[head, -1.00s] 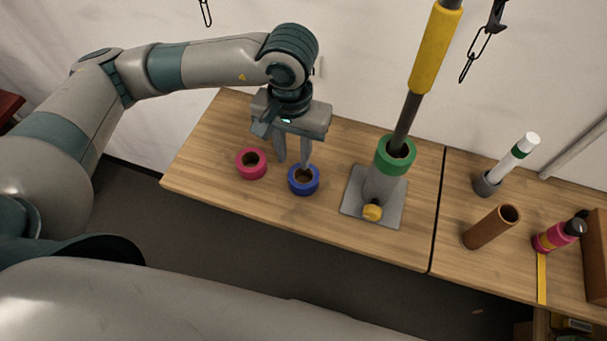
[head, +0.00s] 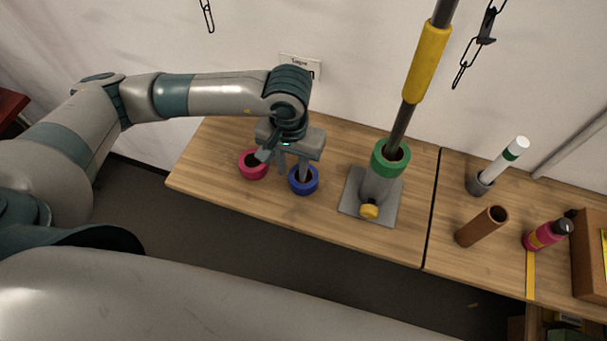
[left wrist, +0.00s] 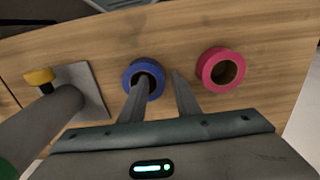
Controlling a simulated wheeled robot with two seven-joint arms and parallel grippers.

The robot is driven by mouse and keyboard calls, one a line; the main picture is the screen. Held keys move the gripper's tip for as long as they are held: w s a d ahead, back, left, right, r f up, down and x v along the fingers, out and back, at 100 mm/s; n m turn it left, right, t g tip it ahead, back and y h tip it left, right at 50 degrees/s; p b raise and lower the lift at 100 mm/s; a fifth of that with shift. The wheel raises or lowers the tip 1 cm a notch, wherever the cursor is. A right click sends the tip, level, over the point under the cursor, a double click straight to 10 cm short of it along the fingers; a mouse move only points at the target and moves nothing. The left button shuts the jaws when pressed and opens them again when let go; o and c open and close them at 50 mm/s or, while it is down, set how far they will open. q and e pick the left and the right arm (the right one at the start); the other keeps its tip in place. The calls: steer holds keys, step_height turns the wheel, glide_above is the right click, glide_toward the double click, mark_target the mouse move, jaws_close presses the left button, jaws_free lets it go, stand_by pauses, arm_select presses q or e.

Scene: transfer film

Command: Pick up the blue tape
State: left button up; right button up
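The blue tape (head: 304,189) lies flat on the wooden table, and it also shows in the left wrist view (left wrist: 131,72). My left gripper (head: 291,171) points down at it with its fingers apart. In the left wrist view, one finger of the gripper (left wrist: 162,75) is at the hole of the blue tape. The other finger is outside the ring, on the side toward the pink tape (head: 253,173). The tape's wall lies between the fingers, with no firm grip visible. How deep the fingertip sits in the hole is hard to tell. My right gripper is out of view.
The pink tape (left wrist: 207,64) lies close beside the gripper. A grey stand (head: 353,207) with a green tape (head: 379,162) and a tall yellow-and-dark pole (head: 427,62) rises to the right. A brown tube (head: 480,228) and a pink bottle (head: 543,236) stand farther right.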

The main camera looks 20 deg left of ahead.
mark_target(293, 172)
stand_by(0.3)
arm_select(q)
jaws_close()
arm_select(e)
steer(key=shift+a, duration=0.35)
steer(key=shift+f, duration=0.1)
